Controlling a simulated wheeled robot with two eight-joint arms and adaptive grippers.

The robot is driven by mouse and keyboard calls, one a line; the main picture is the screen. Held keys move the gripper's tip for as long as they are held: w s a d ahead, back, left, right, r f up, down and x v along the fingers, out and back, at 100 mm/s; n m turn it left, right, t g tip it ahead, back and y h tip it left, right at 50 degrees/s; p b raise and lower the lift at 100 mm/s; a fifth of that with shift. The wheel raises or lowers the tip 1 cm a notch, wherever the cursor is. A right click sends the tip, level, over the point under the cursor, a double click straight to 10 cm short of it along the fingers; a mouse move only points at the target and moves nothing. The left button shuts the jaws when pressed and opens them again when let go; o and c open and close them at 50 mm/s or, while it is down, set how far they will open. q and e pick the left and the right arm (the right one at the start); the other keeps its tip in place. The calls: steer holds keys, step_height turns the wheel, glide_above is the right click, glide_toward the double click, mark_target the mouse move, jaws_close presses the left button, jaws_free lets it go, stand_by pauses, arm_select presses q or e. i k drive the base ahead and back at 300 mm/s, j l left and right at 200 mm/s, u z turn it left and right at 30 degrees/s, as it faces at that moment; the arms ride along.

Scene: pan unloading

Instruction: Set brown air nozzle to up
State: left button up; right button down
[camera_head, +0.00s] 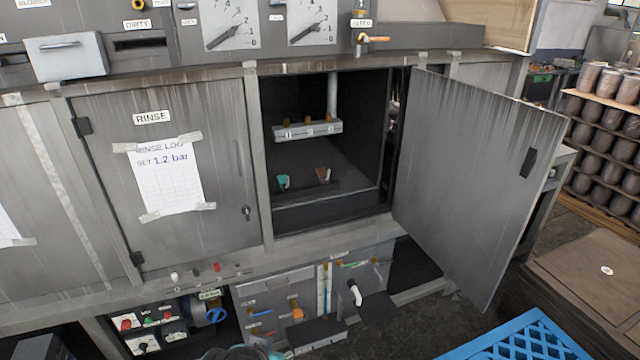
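A small brown nozzle (323,174) sits low inside the open cabinet, on a dark bar near the compartment floor. It looks tilted, but it is too small to tell exactly which way it points. A teal nozzle (283,182) sits to its left on the same bar. Above them a grey manifold bar (308,129) with several brass-coloured fittings hangs from a vertical pipe. Neither gripper can be made out in the view. A sliver of something dark and teal shows at the bottom edge, too cut off to identify.
The cabinet door (470,170) stands open to the right. A closed RINSE door (165,180) with a taped paper log is at the left. Gauges (228,22) and a brass tap (371,39) are above. A blue crate (520,340) lies at the lower right.

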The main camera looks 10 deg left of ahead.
mark_target(324, 176)
steer(key=i+j+z, duration=0.25)
steer(key=j, duration=0.35)
steer(key=i+j+z, duration=0.1)
steer(key=i+j, duration=0.2)
steer(key=i+j+z, duration=0.15)
steer(key=j, duration=0.2)
steer(key=i+j+z, duration=0.1)
steer(key=j, duration=0.25)
